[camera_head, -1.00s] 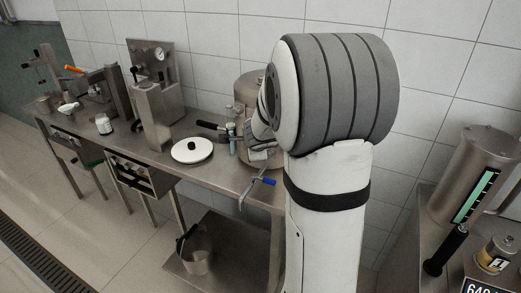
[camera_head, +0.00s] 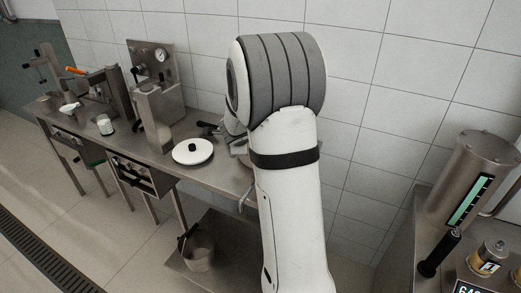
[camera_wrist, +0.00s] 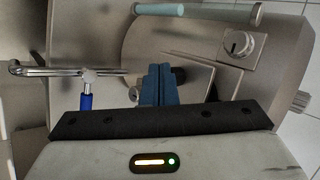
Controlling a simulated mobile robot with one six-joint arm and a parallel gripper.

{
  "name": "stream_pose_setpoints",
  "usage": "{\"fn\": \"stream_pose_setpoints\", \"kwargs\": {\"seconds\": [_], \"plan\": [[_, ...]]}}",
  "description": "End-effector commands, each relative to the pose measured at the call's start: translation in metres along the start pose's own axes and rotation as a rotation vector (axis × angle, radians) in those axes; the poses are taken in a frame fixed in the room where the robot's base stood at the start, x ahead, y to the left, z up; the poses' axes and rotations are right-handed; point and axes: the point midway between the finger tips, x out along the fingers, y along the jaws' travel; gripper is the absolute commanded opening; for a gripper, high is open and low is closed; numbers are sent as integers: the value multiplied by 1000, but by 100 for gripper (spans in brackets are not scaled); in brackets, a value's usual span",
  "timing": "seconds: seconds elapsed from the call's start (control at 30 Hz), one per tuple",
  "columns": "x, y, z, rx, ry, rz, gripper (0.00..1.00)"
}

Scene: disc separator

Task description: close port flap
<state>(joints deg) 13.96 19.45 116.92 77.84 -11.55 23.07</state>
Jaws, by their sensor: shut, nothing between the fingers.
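In the wrist view, my gripper (camera_wrist: 158,84) has its blue fingers together with nothing between them. They point at a flat grey metal plate (camera_wrist: 195,76) on the round metal vessel (camera_wrist: 125,48). This plate looks like the port flap. It seems to stand out at an angle, but how far open it is I cannot tell. The fingertips overlap its left part; whether they touch it is unclear. In the head view my arm hides the flap and nearly all of the vessel.
In the wrist view, a lever with a blue grip (camera_wrist: 86,102) is left of the fingers, and a square plate with a round knob (camera_wrist: 240,45) is right. A pale tube (camera_wrist: 190,10) crosses the top. In the head view, a white lid (camera_head: 193,151) lies on the steel bench (camera_head: 222,178).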

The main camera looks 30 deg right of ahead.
Motion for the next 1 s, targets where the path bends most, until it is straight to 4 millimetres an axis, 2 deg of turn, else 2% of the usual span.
{"fn": "stream_pose_setpoints", "kwargs": {"seconds": [0.4, 0.57, 0.77, 0.8, 1.0], "plan": [[2, -2, -5, 4, 5, 0, 0], [-2, 2, -1, 4, 4, 0, 0], [-24, 18, 17, 5, 6, 0, 0], [-37, 13, 20, 5, 5, -2, 0], [-80, 11, 36, 5, 5, -1, 0]]}}
